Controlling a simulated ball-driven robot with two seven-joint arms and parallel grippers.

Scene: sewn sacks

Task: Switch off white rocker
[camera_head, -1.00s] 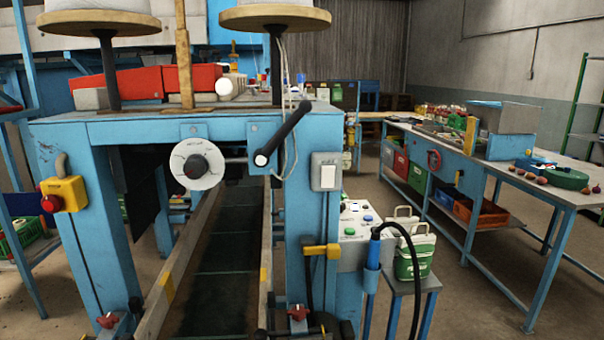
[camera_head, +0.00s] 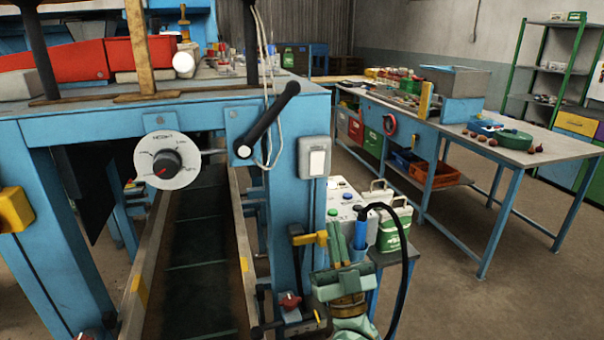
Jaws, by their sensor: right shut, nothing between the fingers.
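My right gripper (camera_head: 336,228) is green and comes up from the bottom of the view. It is shut and empty, with its fingers pointing up. In the picture it is below the rocker and slightly to its right, apart from it. My left gripper is not in view.
A black-handled crank (camera_head: 270,120) and a hanging pale cord are left of the switch box. A round height dial (camera_head: 168,160) is further left. A yellow lever (camera_head: 310,239) and a blue holder with a black cable (camera_head: 405,235) are close around my gripper.

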